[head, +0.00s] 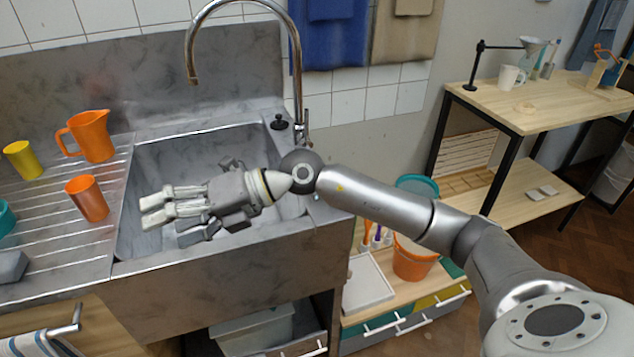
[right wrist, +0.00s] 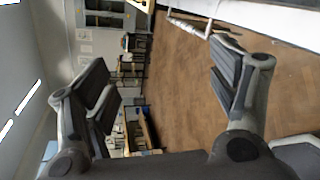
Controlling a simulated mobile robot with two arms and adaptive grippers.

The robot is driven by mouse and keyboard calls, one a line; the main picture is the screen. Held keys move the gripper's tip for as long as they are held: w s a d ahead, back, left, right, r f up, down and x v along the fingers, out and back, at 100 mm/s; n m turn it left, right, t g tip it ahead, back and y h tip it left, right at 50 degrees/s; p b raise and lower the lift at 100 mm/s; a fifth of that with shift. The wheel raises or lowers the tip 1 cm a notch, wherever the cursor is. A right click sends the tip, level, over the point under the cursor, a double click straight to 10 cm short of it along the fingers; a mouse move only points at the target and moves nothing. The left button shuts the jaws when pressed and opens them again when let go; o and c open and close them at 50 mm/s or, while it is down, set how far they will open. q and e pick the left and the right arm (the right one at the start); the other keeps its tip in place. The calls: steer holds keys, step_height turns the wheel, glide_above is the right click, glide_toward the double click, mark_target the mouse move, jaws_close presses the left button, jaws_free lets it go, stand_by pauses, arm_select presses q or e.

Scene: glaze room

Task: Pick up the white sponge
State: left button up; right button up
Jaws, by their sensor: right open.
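I cannot make out a clear white sponge in either view. A grey block (head: 12,266) lies at the left edge of the drainboard, partly cut off by the frame; I cannot tell if it is a sponge. My right gripper (head: 165,208) is over the sink basin, its fingers pointing left. In the right wrist view its fingers (right wrist: 165,88) are spread wide apart with nothing between them. My left gripper is not in view.
An orange jug (head: 92,136), an orange cup (head: 87,198) and a yellow cup (head: 24,160) stand on the ribbed drainboard (head: 50,220). A curved tap (head: 297,75) rises behind the sink (head: 160,153). An orange bucket (head: 413,262) stands at right below. Small pale pieces (head: 542,192) lie on the wooden shelf.

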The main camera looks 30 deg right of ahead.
steer(key=w+d+f+h, duration=0.2)
steer(key=w+d+h, duration=0.15)
steer(key=d, duration=0.45)
steer(key=w+d+f+h, duration=0.2)
steer(key=d+h, duration=0.3)
steer(key=d, duration=0.3)
steer(key=d+m+h, duration=0.1)
steer(key=d+h, duration=0.1)
steer(key=d, duration=0.3)
steer(key=d+r+m+h, duration=0.1)
steer(key=d+h, duration=0.1)
steer(key=d, duration=0.4)
steer(key=d+r+m+h, duration=0.1)
steer(key=d+h, duration=0.1)
steer(key=d, duration=0.3)
steer(key=shift+s+d+r+m+h, duration=0.1)
steer(key=shift+d+r+m+h, duration=0.1)
steer(key=shift+d+m+h, duration=0.15)
steer(key=x, duration=0.4)
steer(key=shift+d+f, duration=0.15)
steer(key=shift+f, duration=0.2)
steer(key=p+x, duration=0.1)
steer(key=x, duration=0.3)
steer(key=shift+f+p, duration=0.35)
steer(key=shift+f, duration=0.05)
steer(key=shift+w+f, duration=0.3)
steer(key=shift+f, duration=0.15)
steer(key=shift+f+b, duration=0.25)
steer(key=shift+b, duration=0.05)
steer(key=shift+c, duration=0.4)
